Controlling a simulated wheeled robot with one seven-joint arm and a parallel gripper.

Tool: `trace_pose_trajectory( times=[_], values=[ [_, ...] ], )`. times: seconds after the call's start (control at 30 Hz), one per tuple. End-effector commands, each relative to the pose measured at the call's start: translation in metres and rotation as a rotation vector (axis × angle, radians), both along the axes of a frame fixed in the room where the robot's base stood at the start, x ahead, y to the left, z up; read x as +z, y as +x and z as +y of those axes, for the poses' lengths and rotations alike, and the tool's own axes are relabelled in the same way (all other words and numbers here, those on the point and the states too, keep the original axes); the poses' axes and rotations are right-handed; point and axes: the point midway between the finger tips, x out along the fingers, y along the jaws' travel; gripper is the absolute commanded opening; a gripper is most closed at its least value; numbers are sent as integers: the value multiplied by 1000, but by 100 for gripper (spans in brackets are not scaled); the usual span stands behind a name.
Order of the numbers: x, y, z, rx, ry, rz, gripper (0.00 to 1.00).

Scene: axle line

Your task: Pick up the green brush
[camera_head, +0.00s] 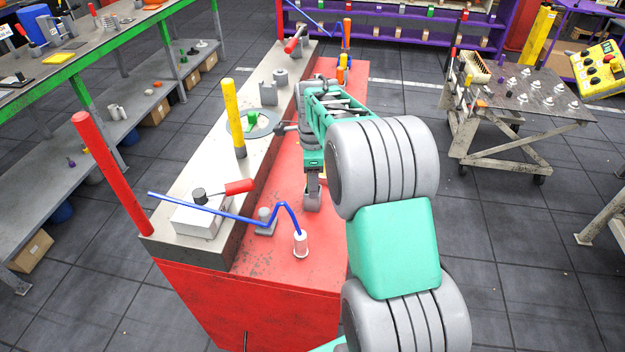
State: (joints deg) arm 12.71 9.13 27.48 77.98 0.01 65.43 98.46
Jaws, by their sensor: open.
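A small green object (252,119), which looks like the green brush, sits on a round grey disc (268,124) on the grey bench top. It is small here and its shape is hard to make out. My teal and grey arm reaches over the red bench from the right. My gripper (280,129) is the small dark end just right of the green object, near the disc's right edge and apart from the object. It is open, and nothing shows between its jaws. My arm hides part of the red bench.
A yellow post (234,118) stands close left of the disc, and a red post (112,172) stands nearer. A grey bracket (268,94) is behind the disc. A bent blue rod (235,216) and a red-handled block (200,218) are in front. A cart (535,115) stands right.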

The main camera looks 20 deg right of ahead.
Motion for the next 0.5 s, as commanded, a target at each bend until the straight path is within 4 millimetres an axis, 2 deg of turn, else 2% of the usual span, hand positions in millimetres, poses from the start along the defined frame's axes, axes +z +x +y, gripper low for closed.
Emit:
trace_pose_trajectory(
  times=[0.07,0.5],
  values=[
    [0,0,0,0,0,0,51],
    [0,0,0,1,0,0,15]
  ],
)
